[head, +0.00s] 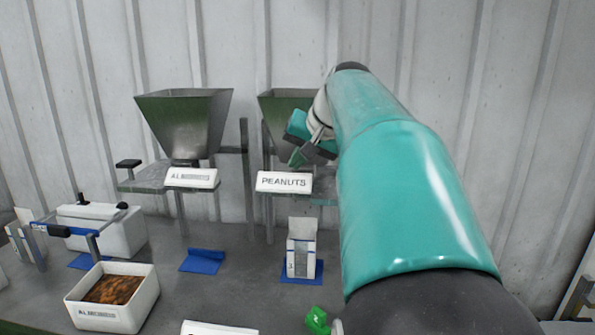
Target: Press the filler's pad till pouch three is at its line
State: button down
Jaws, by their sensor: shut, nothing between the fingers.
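The peanuts filler has a green-grey hopper (277,103) and a white label reading PEANUTS (284,182). A white pouch (302,243) with a clear-looking grey window stands upright below it on a blue mat (287,277). The number and fill line on the pouch are too small to read. My gripper (298,157) is shut and empty, in front of the hopper's lower part and above the PEANUTS label. I cannot tell whether it touches anything. This filler's pad is not visible; my gripper and teal arm cover that area.
The almonds filler (184,125) stands to the left, with a black pad (128,163). A white tub of almonds (143,299), an empty-looking blue mat (202,261) and a white sealer-like device (118,232) are on the grey bench. A green object (317,320) is at the front.

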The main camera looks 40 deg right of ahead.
jog(key=s+d+r+m+h, duration=0.1)
jog(key=d+r, duration=0.1)
jog(key=d, duration=0.7)
jog(key=s+d+r+m+t, duration=0.1)
jog(key=d+r, duration=0.2)
jog(key=d, duration=0.7)
jog(key=shift+s+m+h, duration=0.3)
jog(key=shift+m+h, duration=0.1)
jog(key=shift+f, duration=4.35)
jog(key=shift+f, duration=0.4)
